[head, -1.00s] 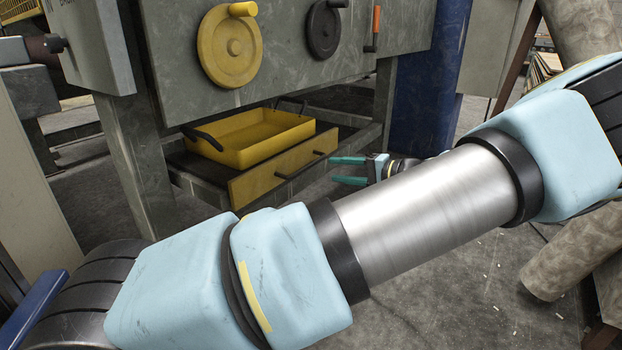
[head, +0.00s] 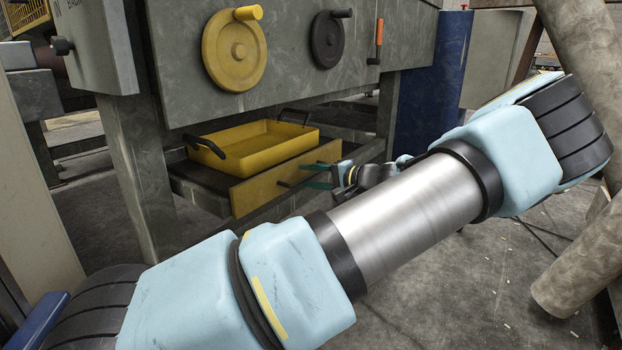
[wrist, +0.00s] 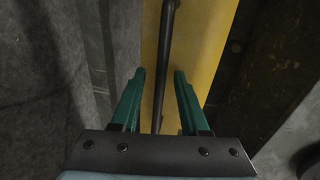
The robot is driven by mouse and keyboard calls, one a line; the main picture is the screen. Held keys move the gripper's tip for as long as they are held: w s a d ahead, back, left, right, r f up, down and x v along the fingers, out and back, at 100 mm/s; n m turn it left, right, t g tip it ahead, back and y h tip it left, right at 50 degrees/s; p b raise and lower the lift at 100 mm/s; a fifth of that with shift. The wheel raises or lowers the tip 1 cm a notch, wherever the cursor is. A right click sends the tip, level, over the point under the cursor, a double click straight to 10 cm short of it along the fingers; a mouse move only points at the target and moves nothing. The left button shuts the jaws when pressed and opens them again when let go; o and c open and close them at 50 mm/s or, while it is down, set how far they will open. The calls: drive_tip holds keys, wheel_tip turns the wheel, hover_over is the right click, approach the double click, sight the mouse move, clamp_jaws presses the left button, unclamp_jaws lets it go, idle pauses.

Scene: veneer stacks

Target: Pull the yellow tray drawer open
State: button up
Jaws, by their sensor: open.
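The yellow drawer front (head: 248,193) sits low under the grey machine, with a dark bar handle (head: 284,184) across it. The drawer is partly out, and a yellow tray (head: 262,146) with black handles sits in it. My gripper (head: 312,175) is in front of the right part of the drawer front and hides part of the handle. In the wrist view, my open green fingers (wrist: 160,78) stand on either side of the dark bar handle (wrist: 166,45), with gaps on both sides. The yellow drawer front (wrist: 207,40) lies behind it. I cannot tell the depth between fingertips and handle.
A yellow handwheel (head: 234,50), a black handwheel (head: 328,40) and an orange-handled lever (head: 378,38) are on the machine front above the drawer. A machine leg (head: 142,175) stands left of the drawer. A blue column (head: 432,85) stands at right. The floor in front shows free room.

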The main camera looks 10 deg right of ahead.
clamp_jaws()
idle(1.4)
